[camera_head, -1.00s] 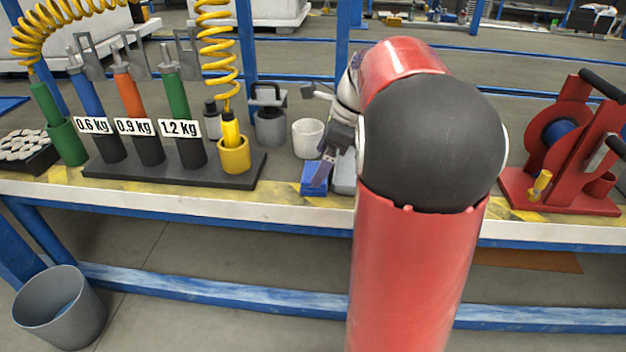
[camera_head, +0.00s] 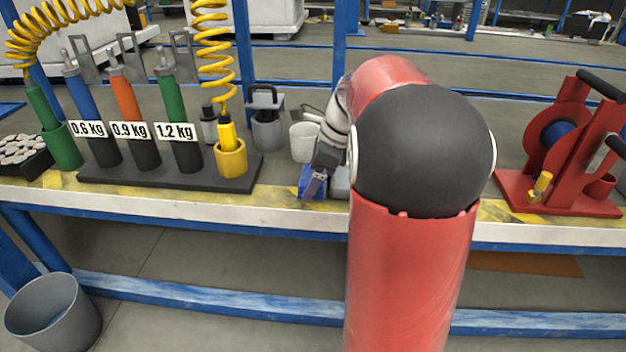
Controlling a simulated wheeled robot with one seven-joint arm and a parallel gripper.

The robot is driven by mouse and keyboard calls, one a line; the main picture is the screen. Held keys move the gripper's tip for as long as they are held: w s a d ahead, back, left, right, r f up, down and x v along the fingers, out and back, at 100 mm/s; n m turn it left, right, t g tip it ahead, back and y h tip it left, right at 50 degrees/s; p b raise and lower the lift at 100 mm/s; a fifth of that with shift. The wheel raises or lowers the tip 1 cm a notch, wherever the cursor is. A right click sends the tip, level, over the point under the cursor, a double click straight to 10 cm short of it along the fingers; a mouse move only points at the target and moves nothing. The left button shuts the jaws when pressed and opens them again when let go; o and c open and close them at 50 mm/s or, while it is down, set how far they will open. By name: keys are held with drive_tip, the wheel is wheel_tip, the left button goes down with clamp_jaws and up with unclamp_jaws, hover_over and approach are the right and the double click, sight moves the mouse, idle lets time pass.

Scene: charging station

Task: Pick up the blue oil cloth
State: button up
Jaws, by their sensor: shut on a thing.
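The blue oil cloth (camera_head: 308,176) lies at the front edge of the workbench, just left of my red and black arm. My gripper (camera_head: 314,186) is over the cloth, pointing down and tilted, with its fingers at the cloth's front part. It is shut on the cloth. The cloth still looks to be at bench level; I cannot tell whether any of it is lifted. My gripper and arm hide part of the cloth's right side.
A dark rack (camera_head: 215,180) with labelled tools stands to the left. A red reel stand (camera_head: 560,190) is at the right. A grey bin (camera_head: 52,318) is on the floor at lower left.

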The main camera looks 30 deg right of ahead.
wheel_tip(320, 180, up, 20)
drive_tip(key=p, duration=0.5)
drive_tip(key=shift+p, duration=0.35)
